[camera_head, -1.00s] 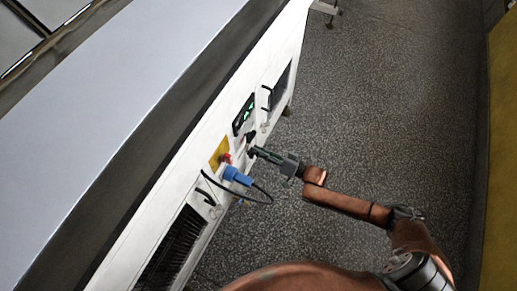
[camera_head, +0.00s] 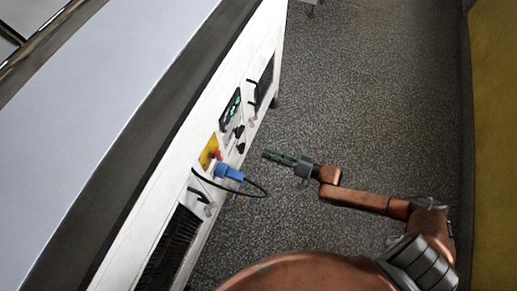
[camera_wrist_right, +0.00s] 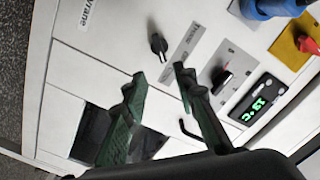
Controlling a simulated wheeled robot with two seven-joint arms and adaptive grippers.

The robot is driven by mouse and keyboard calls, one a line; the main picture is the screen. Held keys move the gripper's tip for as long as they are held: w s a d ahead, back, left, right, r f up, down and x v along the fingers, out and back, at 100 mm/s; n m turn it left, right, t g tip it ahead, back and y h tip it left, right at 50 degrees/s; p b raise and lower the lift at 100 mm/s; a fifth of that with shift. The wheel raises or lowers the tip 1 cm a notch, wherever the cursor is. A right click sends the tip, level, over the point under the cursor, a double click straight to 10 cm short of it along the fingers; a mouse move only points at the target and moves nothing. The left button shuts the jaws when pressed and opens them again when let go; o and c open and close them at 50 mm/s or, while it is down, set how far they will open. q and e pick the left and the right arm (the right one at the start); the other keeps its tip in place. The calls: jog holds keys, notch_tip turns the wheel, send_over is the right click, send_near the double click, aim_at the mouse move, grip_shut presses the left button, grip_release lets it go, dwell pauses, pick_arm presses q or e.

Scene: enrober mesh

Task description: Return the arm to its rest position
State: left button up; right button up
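My right gripper (camera_head: 266,154) is in the head view, held over the speckled floor to the right of the white machine's (camera_head: 190,157) control side, apart from it. In the right wrist view its two green fingers (camera_wrist_right: 158,80) are spread with nothing between them, facing the panel. My copper right arm stretches from the lower right of the head view. A black knob (camera_wrist_right: 158,45) and a black and red knob (camera_wrist_right: 222,80) show beyond the fingertips. My left gripper is not in view.
A blue plug (camera_head: 228,172) with a looping black cable sticks out of the panel below the red switch on its yellow plate (camera_head: 208,152). A green-lit display (camera_wrist_right: 260,102) reads about 19 °C. Open floor (camera_head: 380,90) lies right of the machine, up to a yellow surface (camera_head: 495,130).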

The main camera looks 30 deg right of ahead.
jog(key=shift+v, duration=1.05)
jog(key=shift+a+f, duration=0.1)
